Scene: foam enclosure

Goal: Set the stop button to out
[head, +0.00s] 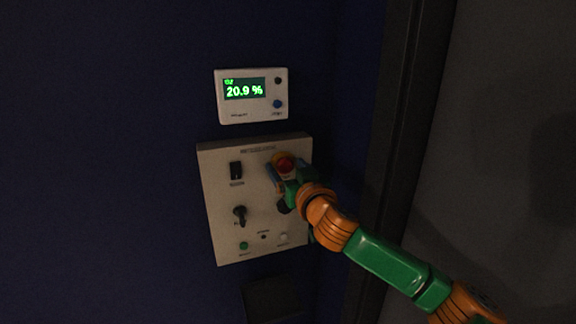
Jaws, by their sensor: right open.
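The red stop button (285,163) sits on a yellow base at the upper right of a pale control panel (222,225). My right gripper (284,174) is at the button, with its fingers around or just in front of it. The jaws are open. The gripper partly hides the button's base, and I cannot tell whether the fingers touch it. Whether the button is in or out cannot be made out. My left gripper is not in view.
The panel also has a black rocker switch (236,170), a black rotary knob (240,214) and a green button (243,246). A display unit (252,96) reading 20.9 % hangs above. A dark vertical frame (407,120) stands to the right. A dark box (271,299) is below.

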